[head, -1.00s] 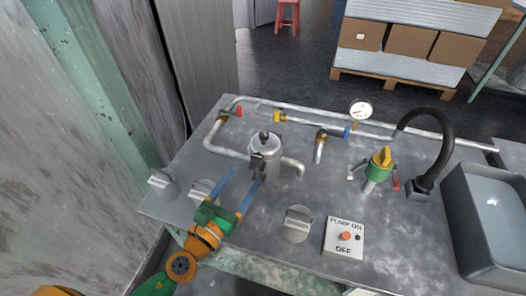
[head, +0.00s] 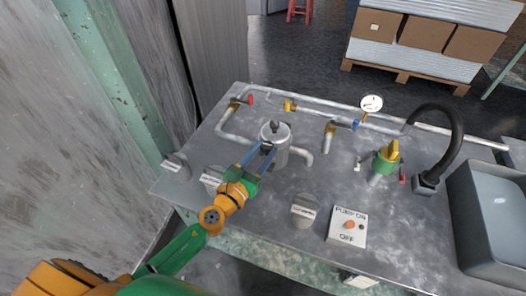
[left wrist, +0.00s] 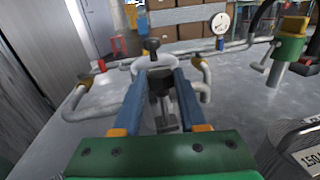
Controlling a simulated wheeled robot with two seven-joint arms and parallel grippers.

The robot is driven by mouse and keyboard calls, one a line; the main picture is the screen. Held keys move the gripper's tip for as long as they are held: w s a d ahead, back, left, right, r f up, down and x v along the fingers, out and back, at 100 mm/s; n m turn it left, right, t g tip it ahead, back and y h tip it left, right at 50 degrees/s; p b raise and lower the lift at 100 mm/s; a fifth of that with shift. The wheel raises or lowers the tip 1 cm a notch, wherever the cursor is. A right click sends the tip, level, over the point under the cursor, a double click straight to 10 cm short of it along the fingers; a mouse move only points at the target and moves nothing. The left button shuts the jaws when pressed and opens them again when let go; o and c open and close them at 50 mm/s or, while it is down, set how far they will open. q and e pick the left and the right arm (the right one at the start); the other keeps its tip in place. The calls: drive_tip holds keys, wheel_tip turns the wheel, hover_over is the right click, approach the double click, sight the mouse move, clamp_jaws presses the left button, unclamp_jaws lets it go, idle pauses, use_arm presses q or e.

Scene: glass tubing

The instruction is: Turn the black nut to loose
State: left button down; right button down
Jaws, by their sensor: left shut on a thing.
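In the left wrist view the black knob (left wrist: 151,45) shows beyond the fingertips. A dark nut-like part (left wrist: 160,82) at the canister's front lies between the blue fingers of my left gripper (left wrist: 160,74). In the head view my left gripper (head: 263,148) reaches the canister's front from the lower left, shut on this part, which the fingers mostly hide there. I take it for the black nut; its turn cannot be read. My right gripper is not in view.
Pipes (head: 232,137) run behind and beside the canister. A gauge (head: 371,103), a green-yellow valve (head: 386,158), a black curved faucet (head: 455,150) and a grey sink (head: 495,215) are to the right. A pump switch box (head: 347,227) and labelled grey round pieces (head: 304,210) sit near the front edge.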

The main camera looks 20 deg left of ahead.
use_arm(q)
drive_tip(key=shift+d+r+n+y+p, duration=0.15)
drive_tip(key=shift+n+y+p, duration=0.25)
drive_tip(key=shift+y, duration=0.2)
drive_tip(key=shift+d+n+y, duration=0.2)
drive_tip(key=shift+n+y, duration=0.5)
drive_tip(key=shift+y, duration=0.4)
drive_tip(key=n+y, duration=0.2)
drive_tip(key=y, duration=0.1)
drive_tip(key=shift+d+y, duration=0.15)
drive_tip(key=shift+y, duration=0.25)
drive_tip(key=shift+c, duration=2.3)
unclamp_jaws()
drive_tip(key=shift+f, duration=0.2)
